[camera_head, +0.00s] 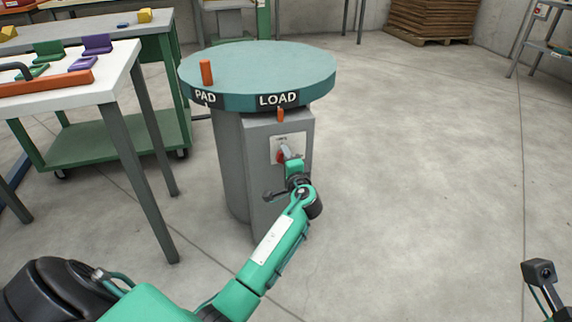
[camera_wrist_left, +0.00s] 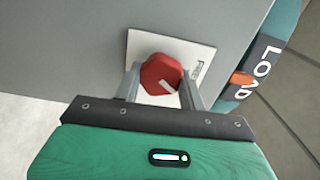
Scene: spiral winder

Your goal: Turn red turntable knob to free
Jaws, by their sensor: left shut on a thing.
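The red turntable knob (camera_head: 281,156) sits on a pale plate (camera_head: 276,143) on the grey pedestal's front face, below the LOAD label. In the left wrist view the red knob (camera_wrist_left: 161,74) is faceted, with a white mark on its lower right, on the plate (camera_wrist_left: 204,56). My left gripper (camera_head: 286,157) reaches the knob; in the wrist view its fingers (camera_wrist_left: 161,82) stand on both sides of the knob, shut on it. The small print on the plate is too blurred to read. The right gripper's fingers do not show.
The round teal turntable (camera_head: 265,65) tops the pedestal (camera_head: 233,165) and bears an orange peg (camera_head: 206,72). A white-topped table (camera_head: 122,70) with green and purple pieces stands at left, by a green bench (camera_head: 165,132). The floor (camera_head: 430,180) at right is clear.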

